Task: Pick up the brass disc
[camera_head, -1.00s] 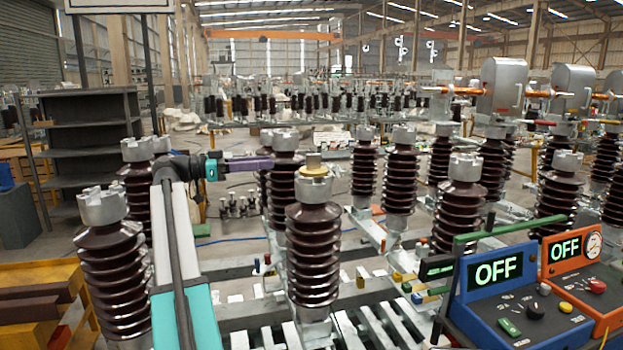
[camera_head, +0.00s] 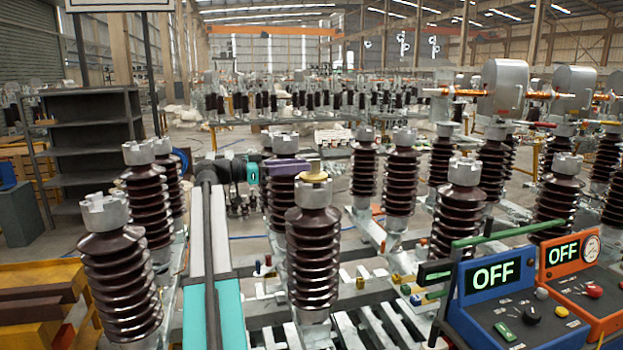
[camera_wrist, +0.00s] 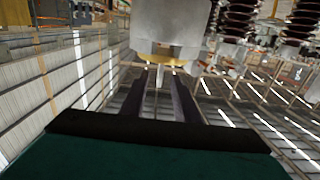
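The brass disc (camera_head: 318,177) lies on the grey metal cap of the middle front insulator (camera_head: 313,235), with a small upright knob on it. In the wrist view, where the scene is upside down, the brass disc (camera_wrist: 178,63) shows as a yellow rim against the cap (camera_wrist: 172,25). My gripper (camera_head: 306,166) reaches in from the left at knob height, just above the disc. In the wrist view my gripper (camera_wrist: 160,82) is open, one dark finger on each side of the knob, with gaps visible. The far finger is mostly hidden in the head view.
Another capped insulator (camera_head: 285,145) stands close behind my fingers. Brown insulators stand at left (camera_head: 118,270) and right (camera_head: 458,215). A blue box reading OFF (camera_head: 515,300) and an orange one (camera_head: 575,275) are at lower right. The space above the disc is clear.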

